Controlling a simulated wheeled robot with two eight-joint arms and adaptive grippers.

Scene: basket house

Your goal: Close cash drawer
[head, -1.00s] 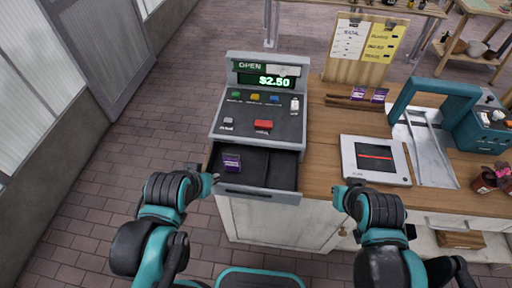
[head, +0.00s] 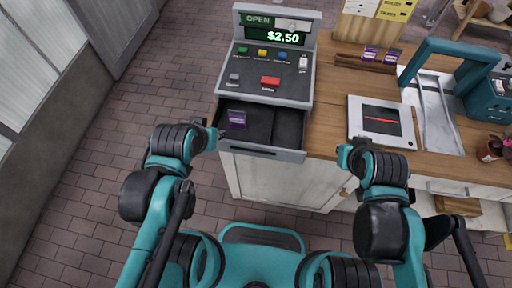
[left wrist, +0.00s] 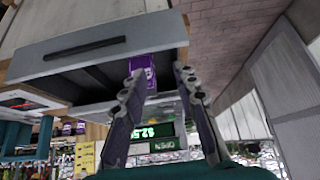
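The cash drawer (head: 262,150) is pulled out from the bottom of the grey cash register (head: 262,75), whose display reads OPEN and $2.50. A purple packet (head: 237,119) lies in its left compartment; the other compartment looks empty. My left gripper (head: 219,134) is at the drawer's front left corner. In the left wrist view its two fingers (left wrist: 158,85) are spread with nothing between them, close to the drawer front (left wrist: 100,45) and its dark handle. My right gripper (head: 343,155) is right of the drawer, at the counter's front edge; its fingers are too small to judge.
The register stands on a wooden counter (head: 335,98) with white cabinets below. A flat white device (head: 381,122) and a teal slicer-like machine (head: 440,80) stand to the right. Purple packets (head: 371,54) lie behind. Brick floor (head: 80,150) is free on the left.

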